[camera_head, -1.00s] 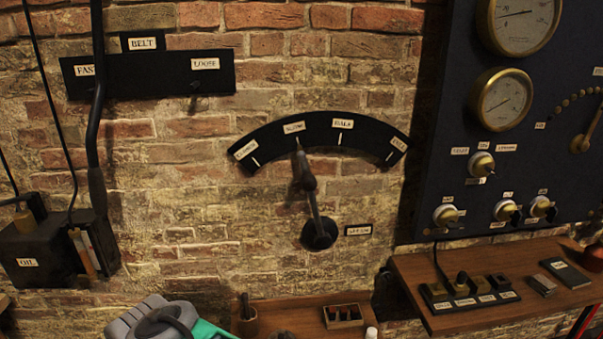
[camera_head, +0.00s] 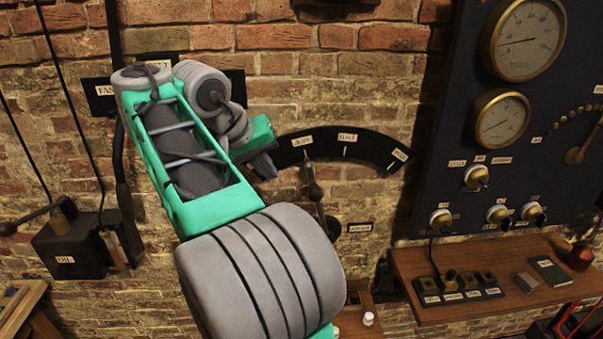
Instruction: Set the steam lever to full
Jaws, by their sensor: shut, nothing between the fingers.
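The steam lever (camera_head: 313,189) is a dark handle on the brick wall. It leans up and slightly left from its pivot, its tip at the second mark, which seems to read SLOW. The black curved scale (camera_head: 373,149) has HALF (camera_head: 347,137) right of the tip and the FULL label (camera_head: 400,155) at its right end. My gripper (camera_head: 264,167) is shut and empty, in front of the scale's left end and left of the lever, with a gap seen between them. My arm hides the first label and part of the lever's base.
A dark gauge panel (camera_head: 440,150) stands to the right, above a wooden shelf (camera_head: 420,262) with switches. The belt lever (camera_head: 122,190) and oil box (camera_head: 70,250) are at the left.

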